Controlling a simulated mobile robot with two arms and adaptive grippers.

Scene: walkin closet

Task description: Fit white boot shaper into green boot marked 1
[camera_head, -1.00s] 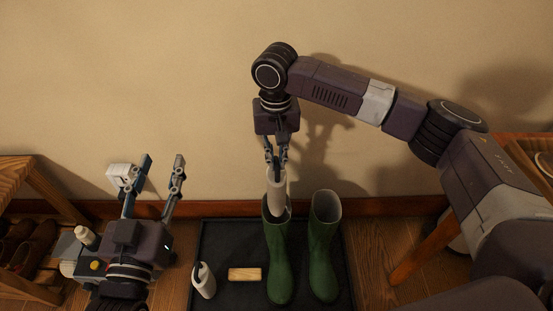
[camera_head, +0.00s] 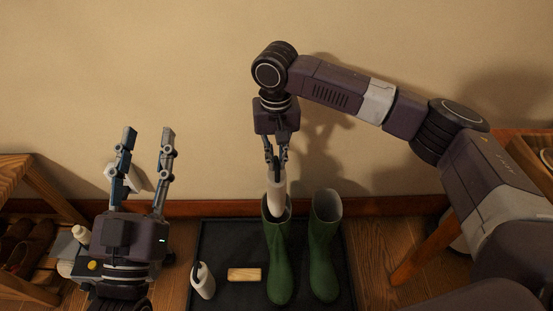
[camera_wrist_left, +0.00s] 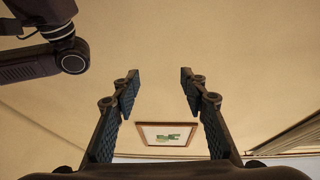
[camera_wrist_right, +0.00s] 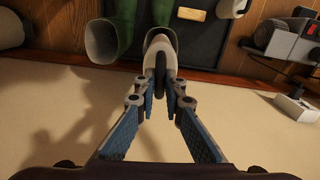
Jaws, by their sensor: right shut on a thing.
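Two green boots stand upright side by side on a dark mat, the left boot (camera_head: 279,262) and the right boot (camera_head: 323,255); I cannot make out a number on either. My right gripper (camera_head: 276,160) is shut on the dark handle (camera_wrist_right: 161,80) of a white boot shaper (camera_head: 276,192). The shaper points down with its lower part inside the left boot's opening and its upper part above the rim. The right boot's opening (camera_wrist_right: 101,42) is empty. My left gripper (camera_head: 147,135) is open and empty, raised to the left of the boots, fingers up.
A second white shaper (camera_head: 204,284) with a dark handle and a wooden block (camera_head: 244,274) are on the mat (camera_head: 228,240) left of the boots. A wooden shoe rack (camera_head: 30,285) is at far left. The wall (camera_head: 400,170) is close behind.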

